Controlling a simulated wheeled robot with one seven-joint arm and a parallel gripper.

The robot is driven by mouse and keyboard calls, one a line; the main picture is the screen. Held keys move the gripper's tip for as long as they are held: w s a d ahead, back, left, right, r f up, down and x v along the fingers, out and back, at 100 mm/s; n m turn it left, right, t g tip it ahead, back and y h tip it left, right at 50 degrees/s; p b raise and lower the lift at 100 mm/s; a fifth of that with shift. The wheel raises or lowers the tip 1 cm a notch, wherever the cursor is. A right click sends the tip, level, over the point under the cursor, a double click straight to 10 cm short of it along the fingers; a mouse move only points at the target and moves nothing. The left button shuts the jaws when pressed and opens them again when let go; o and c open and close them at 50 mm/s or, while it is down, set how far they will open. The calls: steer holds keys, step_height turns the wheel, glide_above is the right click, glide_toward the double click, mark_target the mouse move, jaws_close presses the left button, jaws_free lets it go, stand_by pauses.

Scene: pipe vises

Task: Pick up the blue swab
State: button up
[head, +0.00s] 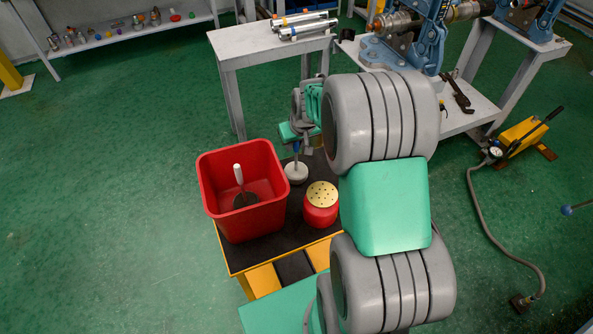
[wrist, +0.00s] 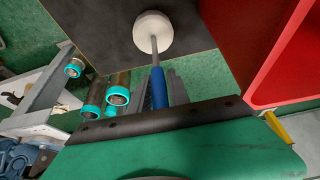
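The blue swab (wrist: 158,88) has a blue handle, a thin grey rod and a round white head (wrist: 152,32). In the wrist view its handle lies between the fingers of my gripper (wrist: 163,90), which sit close on both sides and look shut on it. In the head view the swab (head: 296,171) is upright, head down, over the black top of a small stand, its upper part mostly hidden by my gripper (head: 297,136). I cannot tell whether the head touches the stand.
A red bin (head: 222,212) with a white-handled tool in it stands left of the swab. A red can with a perforated lid (head: 321,197) stands to the right on the black stand (head: 262,255). A grey table (head: 258,46) with pipes is behind.

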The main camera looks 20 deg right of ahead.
jaws_close()
